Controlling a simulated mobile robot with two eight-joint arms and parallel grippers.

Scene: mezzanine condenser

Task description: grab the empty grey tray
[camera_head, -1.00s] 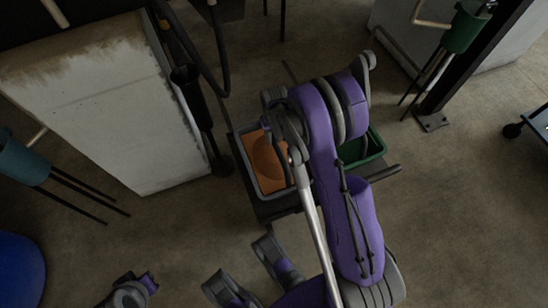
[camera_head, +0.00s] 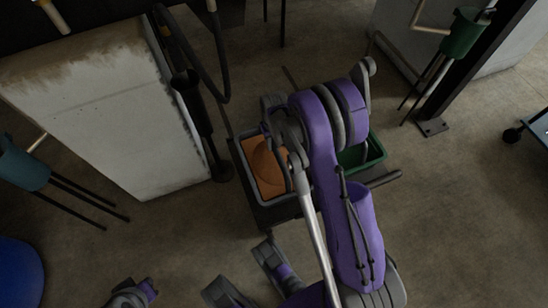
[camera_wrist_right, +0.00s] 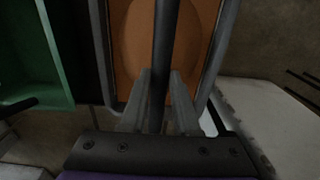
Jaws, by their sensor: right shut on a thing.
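A grey-rimmed tray (camera_head: 237,150) with an orange inside sits on a dark cart in the head view, partly hidden by my right arm. Its rim (camera_wrist_right: 219,45) and orange inside also show in the right wrist view. No separate empty grey tray can be made out. My right gripper (camera_wrist_right: 161,95) is over the orange tray, its two fingers shut on a dark bar (camera_wrist_right: 165,40) that crosses above the orange. Whether the bar belongs to the tray or the cart I cannot tell.
A green tray (camera_head: 372,155) stands beside the orange one; it also shows in the right wrist view (camera_wrist_right: 30,60). A stained white panel (camera_head: 110,110) stands at left. A blue-green pot on legs (camera_head: 22,165) is at far left. Bare floor lies right of the cart.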

